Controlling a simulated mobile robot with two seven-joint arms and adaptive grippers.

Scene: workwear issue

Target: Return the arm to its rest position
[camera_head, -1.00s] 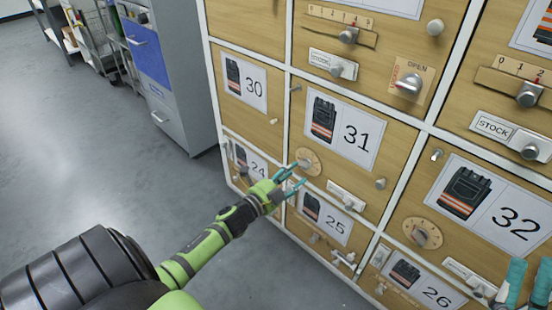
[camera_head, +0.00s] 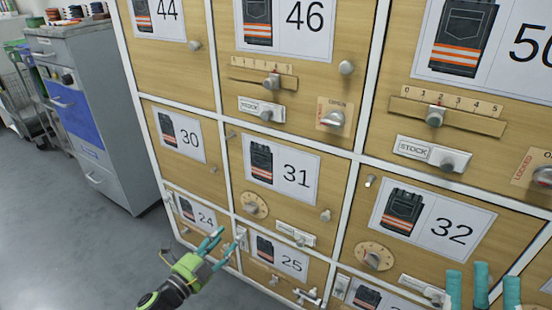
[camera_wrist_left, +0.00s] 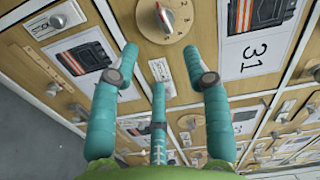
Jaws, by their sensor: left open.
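My left gripper (camera_head: 228,240) has green and teal parts and is at the lower left of the head view, in front of the drawers numbered 24 and 25. In the left wrist view (camera_wrist_left: 160,72) its teal fingers are spread and empty, facing the cabinet front. They appear apart from the dial (camera_wrist_left: 165,18) and the card 31 (camera_wrist_left: 255,50). My right gripper (camera_head: 482,285) shows only as several teal fingers at the lower right edge. They stand apart with nothing visible between them. The rest of that arm is out of view.
A wooden cabinet (camera_head: 300,140) with white frame strips, numbered cards, knobs, sliders and dials fills the middle and right. A grey cabinet with a blue drawer (camera_head: 75,120) stands at the left. Grey floor (camera_head: 60,240) is clear at the lower left.

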